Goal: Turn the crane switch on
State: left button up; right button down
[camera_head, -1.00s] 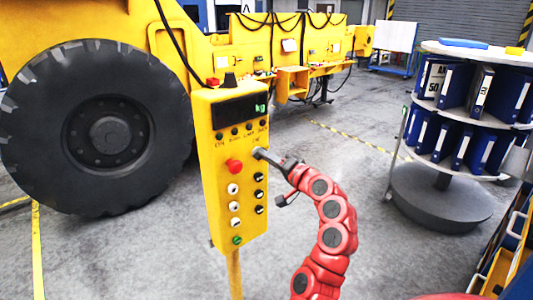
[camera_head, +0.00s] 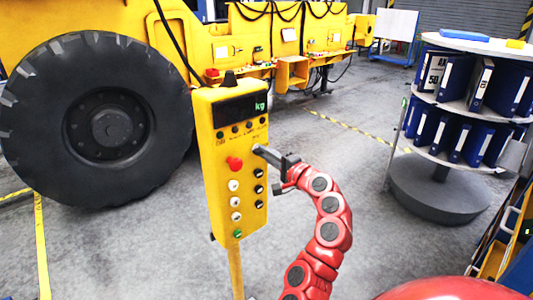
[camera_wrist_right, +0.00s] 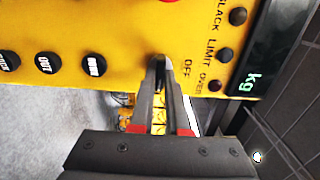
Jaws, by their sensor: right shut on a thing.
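The yellow crane control box (camera_head: 240,205) stands upright on a post in the head view, with a dark display reading "kg". The switch (camera_wrist_right: 159,60) sits by the "OFF" label in the wrist view, mostly hidden between my fingertips. My right gripper (camera_head: 260,150) reaches the box's right side, just under the display. In the wrist view it (camera_wrist_right: 160,66) is shut on the switch, its fingers pointing at the panel. Which way the switch is set cannot be told. My left gripper is not in view.
A large wheeled machine's tyre (camera_head: 100,120) stands left. A round shelf with blue binders (camera_head: 445,72) stands right. Grey floor between is clear.

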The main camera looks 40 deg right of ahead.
jog(key=c, duration=0.9)
grip_release()
jog(key=shift+d, duration=0.1)
jog(key=shift+s, duration=0.1)
jog(key=s+d+b, duration=0.1)
jog(key=s+b, duration=0.2)
jog(key=s, duration=1.4)
jog(key=shift+d, duration=0.15)
jog(key=shift+s, duration=0.1)
